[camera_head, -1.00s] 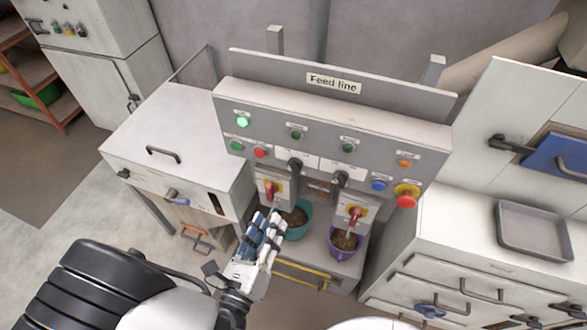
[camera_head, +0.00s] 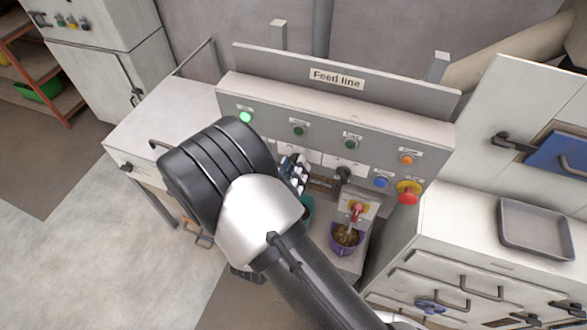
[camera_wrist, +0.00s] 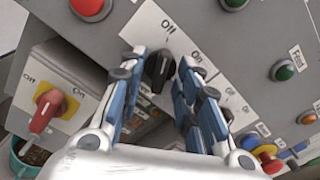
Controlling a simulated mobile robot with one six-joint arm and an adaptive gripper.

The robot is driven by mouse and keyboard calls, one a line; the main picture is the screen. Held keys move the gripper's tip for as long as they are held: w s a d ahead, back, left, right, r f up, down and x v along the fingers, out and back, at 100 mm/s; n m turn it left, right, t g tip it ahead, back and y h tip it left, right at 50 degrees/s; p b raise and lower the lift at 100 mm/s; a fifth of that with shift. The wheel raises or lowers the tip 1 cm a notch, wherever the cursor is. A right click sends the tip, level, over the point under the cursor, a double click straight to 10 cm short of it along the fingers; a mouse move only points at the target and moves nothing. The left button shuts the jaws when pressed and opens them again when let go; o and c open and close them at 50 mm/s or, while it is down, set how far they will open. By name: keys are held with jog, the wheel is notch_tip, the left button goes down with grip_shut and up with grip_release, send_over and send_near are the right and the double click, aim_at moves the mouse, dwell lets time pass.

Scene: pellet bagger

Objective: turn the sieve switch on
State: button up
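A black rotary knob (camera_wrist: 158,70) on a white plate marked Off and On sits between my fingers in the wrist view. Its upper end seems to point toward Off. Its name label cannot be read, so I cannot tell whether it is the sieve switch. My gripper (camera_wrist: 162,60) is open, with one finger on each side of the knob; contact is not clear. In the head view my gripper (camera_head: 293,172) is at the panel, partly behind my arm, and hides this knob. A second black knob (camera_head: 343,175) stands to the right.
The feed line panel (camera_head: 330,116) has a lit green lamp (camera_head: 246,117), an orange button (camera_head: 406,159), a blue button (camera_head: 381,181) and a red stop button (camera_head: 408,192). A red handle (camera_wrist: 43,112) sits lower left of the knob. A purple bucket (camera_head: 344,240) holds pellets.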

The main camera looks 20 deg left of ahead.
grip_shut()
dwell(0.3)
jog(key=shift+m+b, duration=0.3)
jog(key=shift+m, duration=0.1)
jog(key=shift+f+m+b, duration=0.1)
jog(key=shift+m+b, duration=5.05)
jog(key=shift+m, duration=0.45)
jog(key=shift+a, duration=0.1)
